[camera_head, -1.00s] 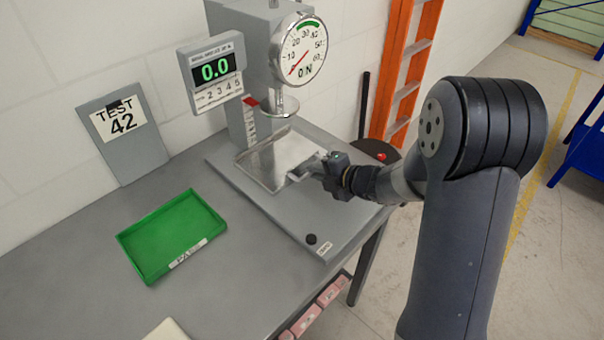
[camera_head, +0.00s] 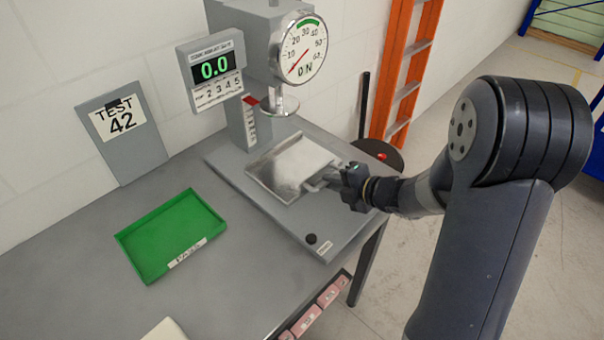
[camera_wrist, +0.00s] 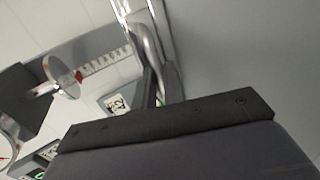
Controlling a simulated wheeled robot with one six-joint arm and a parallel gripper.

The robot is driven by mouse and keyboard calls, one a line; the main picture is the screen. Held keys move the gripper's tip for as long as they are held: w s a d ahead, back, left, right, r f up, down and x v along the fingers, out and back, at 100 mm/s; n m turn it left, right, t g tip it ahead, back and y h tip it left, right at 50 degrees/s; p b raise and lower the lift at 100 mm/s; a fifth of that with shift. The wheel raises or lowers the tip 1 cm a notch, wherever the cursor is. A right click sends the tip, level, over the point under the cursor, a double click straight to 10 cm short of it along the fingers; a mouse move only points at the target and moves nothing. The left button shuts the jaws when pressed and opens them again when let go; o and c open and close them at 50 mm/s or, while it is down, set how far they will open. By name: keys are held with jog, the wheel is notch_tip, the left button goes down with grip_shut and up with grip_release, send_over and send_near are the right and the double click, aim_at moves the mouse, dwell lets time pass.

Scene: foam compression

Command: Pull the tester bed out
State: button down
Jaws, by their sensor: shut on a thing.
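The tester bed (camera_head: 285,165) is a shiny metal plate on the grey base of the foam tester (camera_head: 250,28), in the head view. It sits forward of the round press plate (camera_head: 279,104), which hangs above and behind it. My gripper (camera_head: 332,180) is at the bed's front right edge, shut on its handle. The fingers partly hide the handle. In the wrist view the bed's metal edge (camera_wrist: 165,50) shows close by, and the press plate (camera_wrist: 66,78) shows at left.
A green tray (camera_head: 125,240) labelled PASS lies on the grey table (camera_head: 70,285). A TEST 42 board (camera_head: 140,155) leans on the wall. A black knob (camera_head: 311,239) is on the tester base's front. An orange ladder (camera_head: 405,75) stands behind; floor at right is open.

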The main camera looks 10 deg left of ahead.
jog(key=shift+s+d, duration=1.3)
jog(key=shift+d, duration=0.4)
jog(key=shift+s+d, duration=1.35)
jog(key=shift+d, duration=0.35)
jog(key=shift+s+d, duration=1.3)
jog(key=shift+d, duration=0.4)
jog(key=c, duration=1.3)
grip_release()
jog(key=p+v, duration=0.3)
jog(key=v, duration=0.3)
jog(key=shift+r, duration=0.15)
jog(key=shift+w+a, duration=0.1)
jog(key=shift+a, duration=0.05)
